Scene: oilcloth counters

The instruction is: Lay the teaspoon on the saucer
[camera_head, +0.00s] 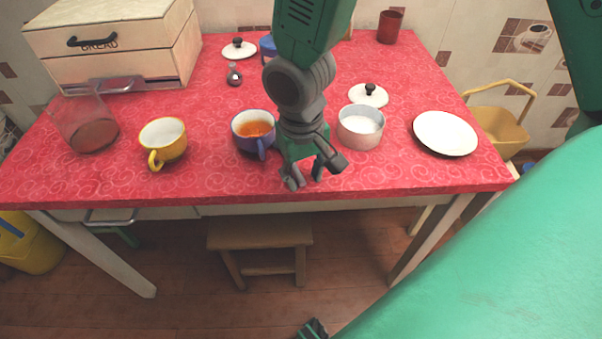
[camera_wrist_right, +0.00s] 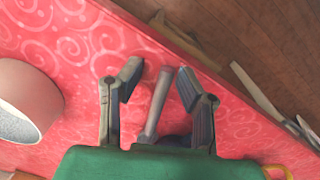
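The saucer (camera_head: 446,133) is a white, dark-rimmed dish lying empty on the right of the red table. A dark ribbed piece at the bottom edge of the head view may be my left gripper (camera_head: 312,329).
A yellow cup (camera_head: 157,150), a glass (camera_head: 88,130) and a bread box (camera_head: 110,45) stand further left. The table between pot and saucer is clear.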

